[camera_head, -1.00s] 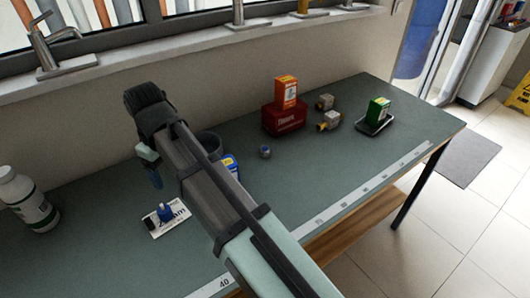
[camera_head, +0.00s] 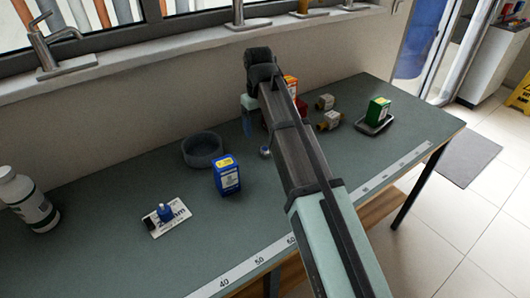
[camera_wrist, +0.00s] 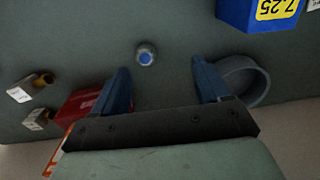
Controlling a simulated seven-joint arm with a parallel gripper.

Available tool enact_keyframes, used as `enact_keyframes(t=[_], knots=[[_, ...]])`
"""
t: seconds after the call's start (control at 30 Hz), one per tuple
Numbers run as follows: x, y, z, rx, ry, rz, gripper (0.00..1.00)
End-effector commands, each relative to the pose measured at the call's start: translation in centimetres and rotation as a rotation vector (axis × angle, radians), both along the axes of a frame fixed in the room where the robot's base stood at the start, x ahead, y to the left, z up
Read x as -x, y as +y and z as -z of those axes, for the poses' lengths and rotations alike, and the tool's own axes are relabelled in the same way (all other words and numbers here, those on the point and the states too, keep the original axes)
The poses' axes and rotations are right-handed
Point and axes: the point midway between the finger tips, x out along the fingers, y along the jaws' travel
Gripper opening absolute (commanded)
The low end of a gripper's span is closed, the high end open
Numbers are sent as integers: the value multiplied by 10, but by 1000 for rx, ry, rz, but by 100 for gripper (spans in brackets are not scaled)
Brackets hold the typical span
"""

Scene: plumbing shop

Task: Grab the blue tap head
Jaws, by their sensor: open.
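A small round grey piece with a blue top, which looks like the blue tap head (camera_head: 265,152), stands on the bench, partly beside my arm in the head view. In the wrist view the tap head (camera_wrist: 146,54) shows from above, just beyond the fingertips and between their lines, nearer the left finger. My gripper (camera_wrist: 160,66) is open and empty, with its blue fingers spread. In the head view my gripper (camera_head: 247,124) hangs above the bench near the tap head, its far finger hidden. Another blue piece (camera_head: 166,213) sits on a white card at the left.
A grey round bowl (camera_head: 203,150) and a blue box (camera_head: 227,175) stand left of the tap head. A red box (camera_wrist: 85,103), partly hidden by my arm in the head view, and two brass-ended fittings (camera_head: 328,112) lie right. A green box (camera_head: 379,110) stands farther right.

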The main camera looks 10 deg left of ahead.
Motion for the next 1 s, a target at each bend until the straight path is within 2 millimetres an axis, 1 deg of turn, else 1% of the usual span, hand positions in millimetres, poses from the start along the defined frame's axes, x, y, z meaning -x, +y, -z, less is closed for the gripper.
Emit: enact_keyframes(t=[0.03,0.17,0.27,0.43,0.7,1.0], knots=[[-8,-4,-1,1,0,55,76],[-20,-10,-2,2,-1,206,76],[-26,-10,-3,3,-2,334,76],[-34,-5,-6,5,-6,602,76],[-41,-1,-8,5,-12,1101,76],[-42,-1,-8,6,-15,1637,76]])
